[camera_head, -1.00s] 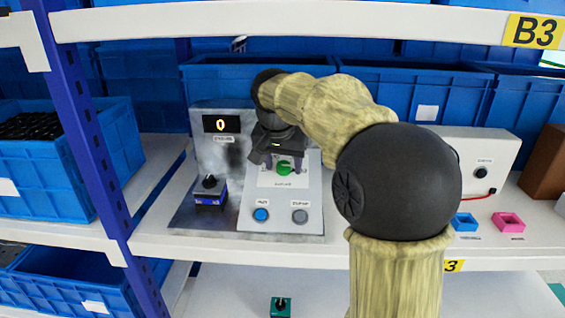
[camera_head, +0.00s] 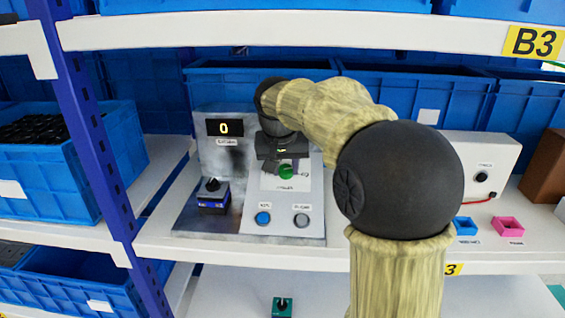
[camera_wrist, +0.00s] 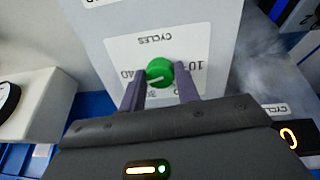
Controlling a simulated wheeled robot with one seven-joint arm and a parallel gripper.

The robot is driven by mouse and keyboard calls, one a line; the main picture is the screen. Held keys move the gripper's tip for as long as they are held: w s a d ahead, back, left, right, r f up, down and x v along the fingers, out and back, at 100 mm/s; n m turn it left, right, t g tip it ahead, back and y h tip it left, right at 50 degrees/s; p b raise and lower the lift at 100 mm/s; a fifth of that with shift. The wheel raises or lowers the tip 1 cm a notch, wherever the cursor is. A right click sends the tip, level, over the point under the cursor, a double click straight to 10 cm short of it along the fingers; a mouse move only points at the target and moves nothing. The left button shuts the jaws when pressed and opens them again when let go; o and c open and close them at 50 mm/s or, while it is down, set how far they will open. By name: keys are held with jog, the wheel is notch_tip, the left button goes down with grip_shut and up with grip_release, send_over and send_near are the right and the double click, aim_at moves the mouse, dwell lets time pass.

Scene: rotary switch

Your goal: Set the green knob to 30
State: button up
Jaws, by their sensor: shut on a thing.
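The green knob (camera_head: 286,171) sits on the white dial label (camera_head: 270,182) of the sloped grey panel. My gripper (camera_wrist: 161,88) shows in the wrist view with its two dark fingers on either side of the green knob (camera_wrist: 159,71), shut on it. A pale pointer line on the knob is visible in the wrist view. The scale marks are partly hidden by my fingers; "10" shows at one side. The display (camera_head: 224,128) reads 0. In the head view my gripper (camera_head: 283,155) is partly hidden by my own wrist.
Below the dial are a blue button (camera_head: 263,218) and a grey button (camera_head: 301,220). A black knob on a blue base (camera_head: 213,195) stands left. A white box with a black knob (camera_head: 482,165) stands right. Blue bins line the back, and a shelf board runs above.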

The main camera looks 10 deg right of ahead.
jog(key=n+p, duration=0.1)
jog(key=n, duration=0.1)
jog(key=n+p, duration=0.1)
jog(key=n, duration=0.1)
jog(key=shift+d+r+n+p, duration=0.1)
jog(key=shift+r+n+p, duration=0.1)
jog(key=shift+n+p, duration=0.1)
jog(key=n+p, duration=0.2)
jog(key=n, duration=0.2)
jog(key=shift+f, duration=0.1)
dwell(0.3)
jog(key=o, duration=1)
jog(key=shift+c, duration=0.2)
jog(key=shift+f, duration=0.1)
